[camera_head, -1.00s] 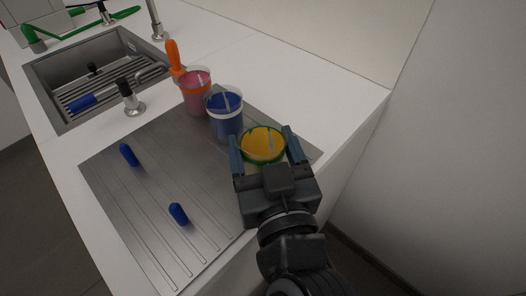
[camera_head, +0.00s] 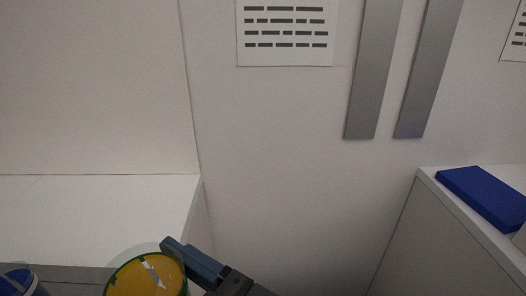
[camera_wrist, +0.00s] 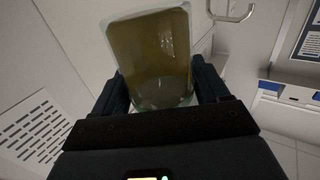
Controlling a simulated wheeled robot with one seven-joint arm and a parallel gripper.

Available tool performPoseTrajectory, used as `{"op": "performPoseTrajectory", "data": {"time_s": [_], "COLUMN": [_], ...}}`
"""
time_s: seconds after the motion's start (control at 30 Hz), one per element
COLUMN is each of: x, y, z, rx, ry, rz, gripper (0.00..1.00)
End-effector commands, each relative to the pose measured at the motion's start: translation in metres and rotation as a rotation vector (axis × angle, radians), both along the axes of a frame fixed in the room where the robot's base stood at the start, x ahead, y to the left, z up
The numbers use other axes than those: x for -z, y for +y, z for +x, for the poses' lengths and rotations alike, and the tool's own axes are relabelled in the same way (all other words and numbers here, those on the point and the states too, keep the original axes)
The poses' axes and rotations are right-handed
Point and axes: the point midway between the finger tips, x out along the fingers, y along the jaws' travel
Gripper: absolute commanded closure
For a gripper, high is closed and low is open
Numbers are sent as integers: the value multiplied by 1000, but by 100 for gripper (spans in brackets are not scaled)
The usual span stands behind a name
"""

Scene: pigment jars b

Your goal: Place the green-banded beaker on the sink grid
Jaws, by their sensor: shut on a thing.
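The green-banded beaker (camera_head: 148,280) holds yellow pigment and sits at the bottom edge of the head view, partly cut off. A finger of my gripper shows against its right side. In the wrist view, the beaker (camera_wrist: 152,48) is between the two fingers of my gripper (camera_wrist: 163,82), which is shut on it. Its content looks dark yellow there. The head view does not show whether its base touches anything. The sink grid is out of view now.
A blue-filled beaker (camera_head: 18,282) stands left of the held beaker, mostly cut off. White worktop (camera_head: 95,215) lies behind. A white wall with a printed sheet (camera_head: 286,33) is ahead. At right, a blue object (camera_head: 482,196) lies on another counter (camera_head: 490,240).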

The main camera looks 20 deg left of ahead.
Motion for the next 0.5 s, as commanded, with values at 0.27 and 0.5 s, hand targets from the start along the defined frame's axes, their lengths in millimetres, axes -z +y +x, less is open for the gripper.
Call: {"op": "performPoseTrajectory", "data": {"time_s": [0.27,0.5], "x": [40,126], "y": [-9,-56], "z": [50,131], "rx": [135,417], "ry": [6,7], "rz": [-6,-9], "gripper": [64,64]}}
